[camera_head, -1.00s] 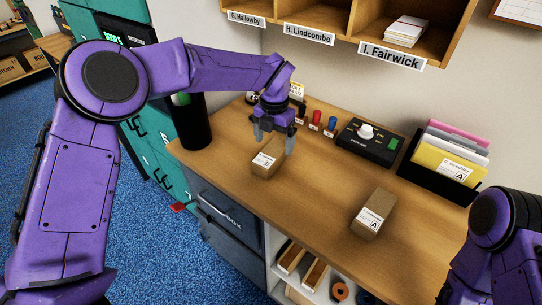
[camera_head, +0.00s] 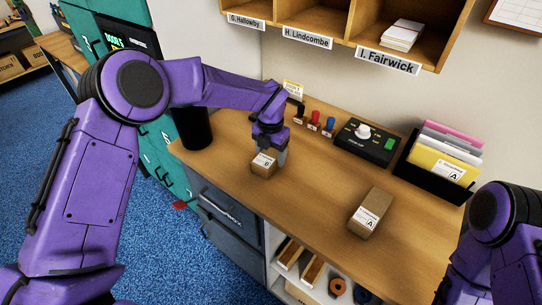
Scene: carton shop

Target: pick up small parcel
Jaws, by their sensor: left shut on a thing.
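A small brown parcel (camera_head: 263,164) with a white label marked B is on the wooden counter, left of the middle. My left gripper (camera_head: 269,154) points down over it, with its fingers lowered around the parcel and shut on it. Part of the parcel's top and back is hidden by the fingers. I cannot tell any gap between the parcel and the counter. A larger brown parcel (camera_head: 370,212) labelled A lies farther right on the counter. My right arm shows at the right edge, but its gripper is out of view.
A black control box (camera_head: 366,143) with a white knob and small coloured stamps (camera_head: 314,120) stand behind. A black file holder (camera_head: 430,182) is at the right. A dark cylinder (camera_head: 195,127) stands at the left. Cubbyholes (camera_head: 340,22) hang above. The counter between the parcels is clear.

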